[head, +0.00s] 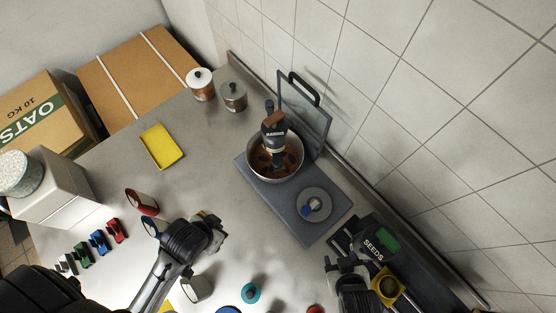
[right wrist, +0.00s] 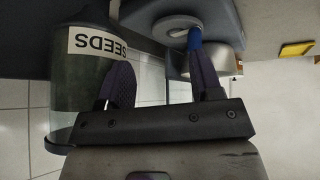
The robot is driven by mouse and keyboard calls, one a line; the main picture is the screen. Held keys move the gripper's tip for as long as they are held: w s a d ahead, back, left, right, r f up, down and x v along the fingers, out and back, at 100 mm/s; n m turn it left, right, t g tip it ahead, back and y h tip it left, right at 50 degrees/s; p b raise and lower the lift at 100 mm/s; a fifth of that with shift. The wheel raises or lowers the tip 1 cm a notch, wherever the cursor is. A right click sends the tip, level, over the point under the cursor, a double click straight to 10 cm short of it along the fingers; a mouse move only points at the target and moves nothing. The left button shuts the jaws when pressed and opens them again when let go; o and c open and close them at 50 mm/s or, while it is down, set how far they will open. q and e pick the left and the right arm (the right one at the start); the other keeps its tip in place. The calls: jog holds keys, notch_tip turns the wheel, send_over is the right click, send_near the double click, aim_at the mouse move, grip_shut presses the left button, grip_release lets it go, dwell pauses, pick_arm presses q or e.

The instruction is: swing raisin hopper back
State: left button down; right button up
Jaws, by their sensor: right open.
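The raisin hopper (head: 274,124), a dark and copper-brown dispenser labelled for raisins, stands over a round metal pan (head: 300,168). Dark brown pieces lie in the pan. Its mount is partly hidden. My right gripper (head: 343,262) is open and empty at the lower right, beside the seeds hopper (head: 375,247) and well apart from the raisin hopper. In the right wrist view my open fingers (right wrist: 160,72) show near the seeds hopper (right wrist: 82,75). My left gripper (head: 212,228) is over the counter's middle, its fingers unclear.
A hinged glass lid (head: 307,115) stands behind. A tiled wall bounds the right.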

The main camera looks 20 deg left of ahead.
jog(key=w+a+t+y+b, duration=0.3)
jog(key=w+a+y, duration=0.15)
jog(key=a, duration=0.35)
jog(key=n+t+y+b, duration=0.1)
jog(key=t+y+b, duration=0.1)
jog(key=t+y, duration=0.25)
send_near(279, 166)
jog(key=p+x, duration=0.2)
jog(key=x, duration=0.8)
jog(key=shift+w+f, duration=0.1)
jog(key=shift+w+a, duration=0.5)
jog(key=shift+w, duration=0.05)
grip_shut()
